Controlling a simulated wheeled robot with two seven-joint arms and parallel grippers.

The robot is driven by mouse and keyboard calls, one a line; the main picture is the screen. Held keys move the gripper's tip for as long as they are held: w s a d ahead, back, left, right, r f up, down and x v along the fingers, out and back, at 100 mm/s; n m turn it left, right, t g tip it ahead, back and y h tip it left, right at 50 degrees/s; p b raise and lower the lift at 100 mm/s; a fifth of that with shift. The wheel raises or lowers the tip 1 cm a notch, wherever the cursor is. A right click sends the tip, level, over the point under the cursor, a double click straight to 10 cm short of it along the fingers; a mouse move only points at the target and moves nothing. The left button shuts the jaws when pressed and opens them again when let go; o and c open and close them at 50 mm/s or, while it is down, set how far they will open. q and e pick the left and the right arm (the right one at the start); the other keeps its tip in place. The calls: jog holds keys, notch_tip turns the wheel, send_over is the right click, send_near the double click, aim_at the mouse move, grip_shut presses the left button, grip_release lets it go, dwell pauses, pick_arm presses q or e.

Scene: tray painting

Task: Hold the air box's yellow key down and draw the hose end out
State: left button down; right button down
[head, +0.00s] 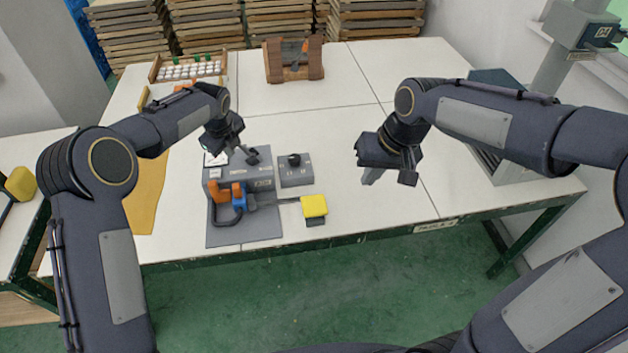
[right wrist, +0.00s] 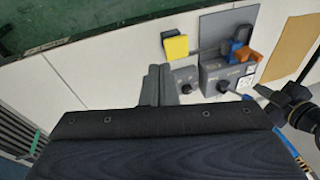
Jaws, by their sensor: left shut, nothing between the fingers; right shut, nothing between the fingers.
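The grey air box (head: 262,172) stands on a grey plate near the table's front edge. An orange part (head: 222,192) and a blue part (head: 239,197) sit at its front, with a dark hose (head: 226,218) looping below them. The yellow key (head: 313,205) is a square pad on a bar to the right of the box. It also shows in the right wrist view (right wrist: 175,46). My left gripper (head: 230,150) is shut and empty above the back of the box. My right gripper (head: 369,178) is shut and empty above the table, right of the key and apart from it.
A small grey box with a black knob (head: 295,170) stands right of the air box. A yellow-orange mat (head: 147,195) lies to the left. A rack of white pieces (head: 187,68) and a brown wooden holder (head: 294,60) stand at the back. The table's middle is clear.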

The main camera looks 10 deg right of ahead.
jog(key=w+a+f, duration=0.3)
jog(key=w+f, duration=0.1)
jog(key=f, duration=0.1)
jog(key=w+a+f+g+h, duration=0.1)
jog(key=w+a+f, duration=0.2)
jog(key=w+f, duration=0.1)
jog(key=w+a+f+n+g+h, duration=0.1)
jog(key=w+a+f, duration=0.2)
jog(key=w+f, duration=0.1)
jog(key=shift+w+a+f, duration=0.1)
jog(key=shift+w+f, duration=0.1)
jog(key=shift+f, duration=0.25)
jog(key=shift+w+f, duration=0.15)
jog(key=shift+f, duration=0.3)
